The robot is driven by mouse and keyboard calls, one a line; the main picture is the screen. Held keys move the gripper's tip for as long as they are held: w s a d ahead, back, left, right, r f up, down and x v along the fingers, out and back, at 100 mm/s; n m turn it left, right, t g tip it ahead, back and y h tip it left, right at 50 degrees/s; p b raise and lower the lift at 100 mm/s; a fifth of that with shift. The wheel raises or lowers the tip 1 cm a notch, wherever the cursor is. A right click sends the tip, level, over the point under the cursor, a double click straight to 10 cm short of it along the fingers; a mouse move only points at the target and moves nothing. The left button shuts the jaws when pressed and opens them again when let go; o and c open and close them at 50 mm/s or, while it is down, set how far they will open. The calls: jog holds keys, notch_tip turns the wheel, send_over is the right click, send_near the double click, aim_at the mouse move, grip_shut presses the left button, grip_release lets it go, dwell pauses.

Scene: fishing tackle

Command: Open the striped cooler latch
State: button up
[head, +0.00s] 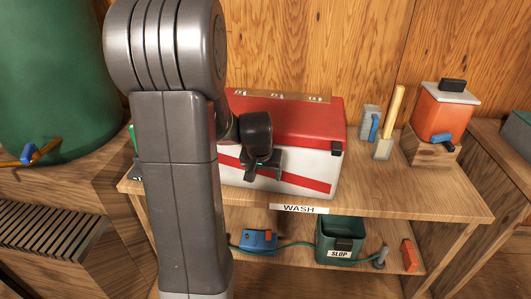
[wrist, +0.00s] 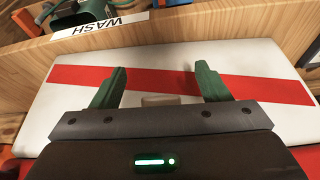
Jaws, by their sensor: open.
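The striped cooler (head: 300,172) stands on the wooden bench, with a white body, a red stripe and a shut red lid (head: 300,120). Its white front with the stripe (wrist: 160,78) fills much of the wrist view. My gripper (head: 264,174) is at the cooler's front. In the wrist view my gripper (wrist: 160,72) has its two green fingers apart. A small beige-grey piece (wrist: 160,99), perhaps the latch, shows between them, partly hidden by the gripper body. Nothing is visibly held, and I cannot tell whether the fingers touch the cooler. A dark fitting (head: 337,148) sits at the cooler's right front corner.
A "WASH" label (head: 299,209) is on the bench's front edge. A brush (head: 390,125) and an orange dispenser with a blue tap (head: 442,110) stand right of the cooler. A green "SLOP" bin (head: 340,240) and a blue box (head: 258,242) are on the lower shelf. A green barrel (head: 50,75) stands left.

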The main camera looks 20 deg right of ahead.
jog(key=p+v, duration=0.3)
jog(key=v, duration=0.3)
jog(key=shift+r+p, duration=0.25)
jog(key=shift+p, duration=0.05)
jog(key=b+x, duration=0.2)
jog(key=x, duration=0.4)
dwell(0.5)
jog(key=shift+f+b, duration=0.25)
jog(key=shift+b, duration=0.2)
